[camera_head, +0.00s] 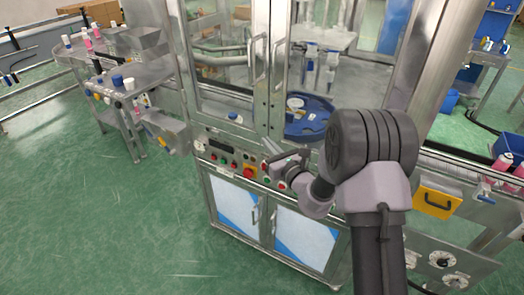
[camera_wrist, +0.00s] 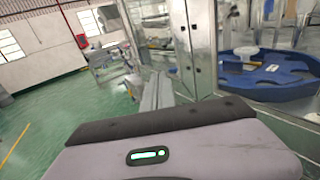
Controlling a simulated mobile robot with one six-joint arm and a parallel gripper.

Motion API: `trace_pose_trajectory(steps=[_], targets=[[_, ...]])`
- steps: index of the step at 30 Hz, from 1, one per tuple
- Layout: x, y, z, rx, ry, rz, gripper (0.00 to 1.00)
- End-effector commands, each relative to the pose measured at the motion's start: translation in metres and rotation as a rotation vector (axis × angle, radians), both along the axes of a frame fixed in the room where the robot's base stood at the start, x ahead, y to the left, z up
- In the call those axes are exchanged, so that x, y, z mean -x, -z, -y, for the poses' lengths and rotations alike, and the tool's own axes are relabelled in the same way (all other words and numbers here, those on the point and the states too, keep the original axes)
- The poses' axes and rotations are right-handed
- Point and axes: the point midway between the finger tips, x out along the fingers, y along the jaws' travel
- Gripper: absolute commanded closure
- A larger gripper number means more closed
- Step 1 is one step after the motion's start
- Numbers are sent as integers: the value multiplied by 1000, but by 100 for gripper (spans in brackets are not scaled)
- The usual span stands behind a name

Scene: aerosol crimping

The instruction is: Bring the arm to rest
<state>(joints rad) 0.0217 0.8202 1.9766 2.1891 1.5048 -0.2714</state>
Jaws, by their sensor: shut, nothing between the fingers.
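My gripper (camera_head: 280,157) shows in the head view in front of the machine's control panel, left of my raised arm. It is shut and empty. My arm stands bent in the right half of that view, in front of the crimping machine. In the wrist view my gripper's housing (camera_wrist: 180,145) fills the lower part, with a small lit strip on it.
The crimping machine (camera_head: 232,135) has glass doors, a blue rotary table (camera_head: 307,120) and a control panel with buttons (camera_head: 248,170). A steel side table (camera_head: 127,88) with bottles stands at left. Green floor (camera_head: 90,220) is clear at left.

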Motion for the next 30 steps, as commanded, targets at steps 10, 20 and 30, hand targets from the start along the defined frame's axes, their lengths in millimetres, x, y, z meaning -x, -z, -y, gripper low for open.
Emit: trace_pose_trajectory(steps=[10,20,30], targets=[[28,-1,-18,2,-5,2,100],[220,-112,-121,553,-763,258,100],[402,-52,31,1939,-1157,427,100]])
